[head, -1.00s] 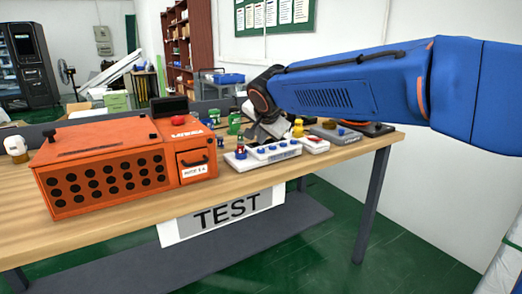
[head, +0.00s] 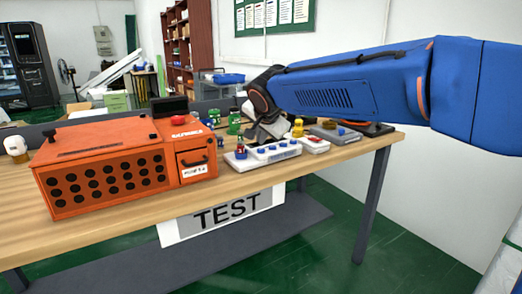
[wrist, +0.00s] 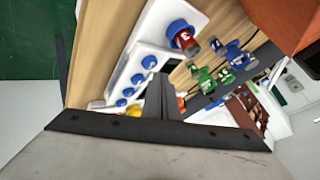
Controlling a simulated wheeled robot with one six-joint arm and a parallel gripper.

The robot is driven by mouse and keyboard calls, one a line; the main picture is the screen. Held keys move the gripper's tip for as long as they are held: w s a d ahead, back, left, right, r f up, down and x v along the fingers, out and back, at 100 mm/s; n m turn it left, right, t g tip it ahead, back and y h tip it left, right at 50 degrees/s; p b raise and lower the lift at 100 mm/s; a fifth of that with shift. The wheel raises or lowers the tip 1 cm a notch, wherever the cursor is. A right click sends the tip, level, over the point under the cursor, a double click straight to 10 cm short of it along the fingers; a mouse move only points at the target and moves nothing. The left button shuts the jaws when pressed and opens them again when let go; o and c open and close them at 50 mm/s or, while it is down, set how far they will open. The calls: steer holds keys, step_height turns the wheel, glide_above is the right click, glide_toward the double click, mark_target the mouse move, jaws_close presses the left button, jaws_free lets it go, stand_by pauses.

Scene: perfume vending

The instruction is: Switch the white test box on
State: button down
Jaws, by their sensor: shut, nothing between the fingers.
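The white test box (head: 258,160) lies on the wooden table, right of the orange machine. It has several blue knobs and a red-and-blue piece (head: 240,151) at its left end. In the wrist view the box (wrist: 153,27) shows with a row of blue knobs, and the red piece (wrist: 184,38) stands in a blue ring at one end. My gripper (wrist: 164,80) is shut and empty, its tips close over the box near the knobs. I cannot tell whether they touch it. In the head view my wrist hides part of the box's back edge.
The orange machine (head: 100,165) stands left of the box. Green bottles (head: 234,122) stand behind it. A yellow figure (head: 298,128), a small white box (head: 316,145) and a grey device (head: 335,134) stand to the right. The table's front strip (head: 200,192) is clear.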

mark_target(262, 152)
steer(key=shift+f, duration=0.2)
steer(key=shift+f, duration=0.2)
steer(key=shift+f, duration=0.45)
stand_by(0.8)
steer(key=shift+r, duration=0.9)
step_height(262, 152, up, 5)
stand_by(0.9)
stand_by(0.4)
